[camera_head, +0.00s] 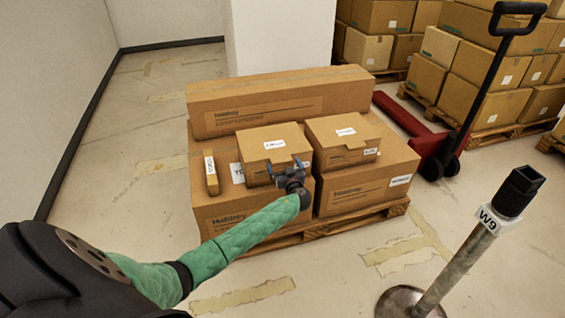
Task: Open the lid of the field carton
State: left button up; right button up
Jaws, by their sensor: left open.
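Two small brown cartons with white labels sit side by side on larger boxes, a left one (259,145) and a right one (345,132). Both look closed on top. The labels are too small to read, so I cannot tell by name which is the field carton. My left gripper (284,168) is open and empty at the front face of the left small carton, below its top edge, and hides part of that face. I cannot tell whether it touches the carton. My right gripper is not in view.
The larger boxes (240,212) stand on a wooden pallet (350,220), with a long box (280,88) behind. A small narrow box (211,176) lies at the left. A post marked W9 (462,262) stands front right. A red pallet jack (432,148) is at the right. Floor at left is clear.

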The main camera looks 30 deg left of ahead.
pick_arm(q)
jog(key=shift+x, duration=1.25)
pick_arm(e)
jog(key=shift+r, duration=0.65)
pick_arm(q)
jog(key=shift+c, duration=0.4)
